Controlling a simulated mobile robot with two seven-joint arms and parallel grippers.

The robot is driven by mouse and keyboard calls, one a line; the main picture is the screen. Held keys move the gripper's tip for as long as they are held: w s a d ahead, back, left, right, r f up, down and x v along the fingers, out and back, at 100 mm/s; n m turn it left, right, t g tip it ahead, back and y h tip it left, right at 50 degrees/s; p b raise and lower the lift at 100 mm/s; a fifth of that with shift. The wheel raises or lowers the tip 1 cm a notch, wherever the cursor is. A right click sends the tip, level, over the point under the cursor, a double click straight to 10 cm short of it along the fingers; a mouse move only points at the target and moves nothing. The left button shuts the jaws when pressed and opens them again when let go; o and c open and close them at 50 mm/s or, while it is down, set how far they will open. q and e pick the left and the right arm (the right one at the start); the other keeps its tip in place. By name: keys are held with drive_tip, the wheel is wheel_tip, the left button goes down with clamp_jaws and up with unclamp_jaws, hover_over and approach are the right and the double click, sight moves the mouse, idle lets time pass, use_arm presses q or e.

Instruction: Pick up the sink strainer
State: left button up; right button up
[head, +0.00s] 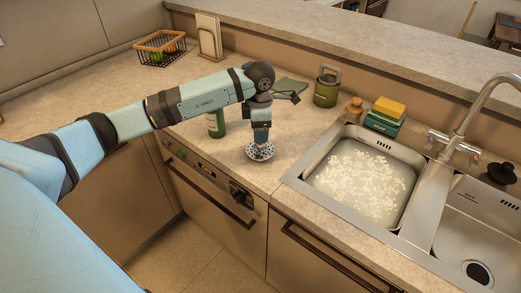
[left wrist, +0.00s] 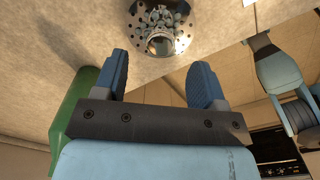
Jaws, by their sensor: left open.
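The sink strainer (head: 260,153) is a small round metal dish with holes, lying on the counter left of the sink, near the front edge. In the left wrist view the strainer (left wrist: 174,40) shows at the top, with a pile of bits in it and a round knob, and is partly cut off by the frame edge. My left gripper (head: 260,139) points down just above the strainer. Its two blue fingers (left wrist: 160,70) are apart with nothing between them. I cannot tell whether the fingertips touch the strainer. My right gripper is not in view.
A green bottle (head: 214,124) stands close left of my left gripper. A green canister (head: 326,90) and a dark cloth (head: 291,86) are behind it. The sink (head: 365,188) with foamy water lies right. A wire basket (head: 160,50) is at the back left. The counter front edge is close.

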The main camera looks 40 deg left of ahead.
sight(260, 148)
use_arm(q)
wheel_tip(260, 148, down, 5)
drive_tip(key=shift+f+p, duration=0.15)
drive_tip(key=shift+p, duration=0.3)
drive_tip(key=c, duration=1)
